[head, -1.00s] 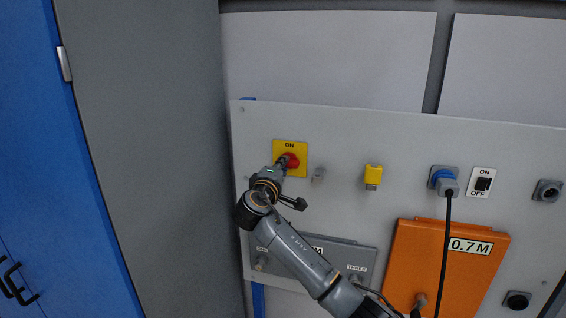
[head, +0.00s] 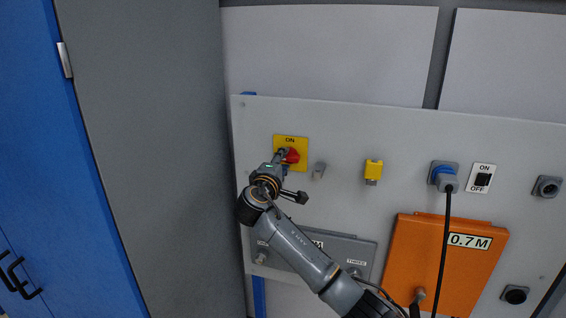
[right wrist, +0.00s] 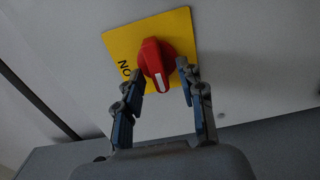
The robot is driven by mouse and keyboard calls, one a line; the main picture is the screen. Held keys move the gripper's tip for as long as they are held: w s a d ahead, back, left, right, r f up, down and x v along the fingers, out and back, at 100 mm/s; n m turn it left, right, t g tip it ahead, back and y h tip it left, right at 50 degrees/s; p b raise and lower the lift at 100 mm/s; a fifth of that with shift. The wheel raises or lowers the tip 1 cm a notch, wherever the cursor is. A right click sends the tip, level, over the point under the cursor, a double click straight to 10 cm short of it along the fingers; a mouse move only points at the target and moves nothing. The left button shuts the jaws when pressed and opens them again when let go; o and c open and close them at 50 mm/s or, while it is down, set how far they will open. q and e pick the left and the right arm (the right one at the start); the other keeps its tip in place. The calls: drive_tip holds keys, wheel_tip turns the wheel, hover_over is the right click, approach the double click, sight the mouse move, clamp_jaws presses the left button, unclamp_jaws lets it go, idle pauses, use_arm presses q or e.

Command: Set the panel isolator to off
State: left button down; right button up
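The panel isolator is a red rotary knob (head: 292,156) on a yellow plate (head: 303,142) marked ON, at the upper left of the grey panel. My right gripper (head: 282,155) is at the knob's left side in the head view. In the right wrist view the red knob (right wrist: 156,63) lies between the two parted fingers of the gripper (right wrist: 161,77). The fingers look open, one on each side; contact cannot be told. My left gripper is not in view.
A small grey fitting (head: 319,170) and a yellow connector (head: 373,171) sit to the right. Farther right are a blue-grey plug (head: 446,180) with a black cable, an ON/OFF switch (head: 482,180) and an orange cover (head: 418,255). A blue cabinet (head: 40,130) stands at left.

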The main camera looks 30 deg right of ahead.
drive_tip(key=v, duration=1.2)
idle(0.3)
